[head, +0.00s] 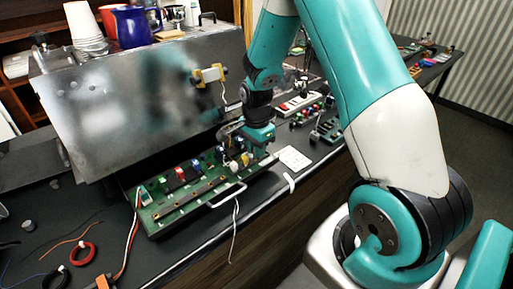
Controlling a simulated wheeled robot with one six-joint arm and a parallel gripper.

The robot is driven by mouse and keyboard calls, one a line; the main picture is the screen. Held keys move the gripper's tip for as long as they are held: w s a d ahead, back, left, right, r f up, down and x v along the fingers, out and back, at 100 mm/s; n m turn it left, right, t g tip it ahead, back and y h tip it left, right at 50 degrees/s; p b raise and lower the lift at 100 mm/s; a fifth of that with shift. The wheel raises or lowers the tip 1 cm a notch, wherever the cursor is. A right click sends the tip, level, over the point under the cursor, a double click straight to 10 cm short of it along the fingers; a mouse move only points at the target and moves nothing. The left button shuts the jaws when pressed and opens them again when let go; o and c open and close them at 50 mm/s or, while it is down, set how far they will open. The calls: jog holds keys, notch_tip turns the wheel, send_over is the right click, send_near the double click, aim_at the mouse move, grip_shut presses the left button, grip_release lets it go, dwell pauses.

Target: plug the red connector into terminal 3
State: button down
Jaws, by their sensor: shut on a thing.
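A green circuit board (165,215) lies on the dark bench in front of the tilted metal housing. A small red part (180,173) stands on the board, left of my gripper; I cannot tell whether it is the red connector. My gripper (238,147) is low over the board's right part, among small yellow and white parts. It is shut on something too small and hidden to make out. Terminal 3 cannot be told apart; no terminal numbers are readable.
The metal housing (120,110) rises behind the board, with cups and a blue pitcher (133,27) on top. A white card (294,158) lies right of the board. Other boards (298,103) stand farther along the bench.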

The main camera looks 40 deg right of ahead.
jog(key=shift+f, duration=0.6)
dwell(1.3)
jog(key=c, duration=1)
grip_release()
jog(key=shift+r+b, duration=0.1)
jog(key=shift+b, duration=0.2)
notch_tip(320, 180, up, 17)
jog(key=shift+r+b, duration=0.1)
jog(key=shift+b, duration=1.1)
jog(key=s+a+r+n+y, duration=0.1)
jog(key=s+a+n, duration=0.6)
jog(key=n, duration=0.1)
jog(key=s+a+r+n+y, duration=0.1)
jog(key=s+a+n, duration=0.7)
jog(key=s+a+r+n+y, duration=0.1)
jog(key=s+a+n+y, duration=0.1)
jog(key=s+a+n, duration=0.5)
jog(key=shift+s+a+r+n, duration=0.15)
jog(key=shift+a+n, duration=0.25)
jog(key=shift+n, duration=0.5)
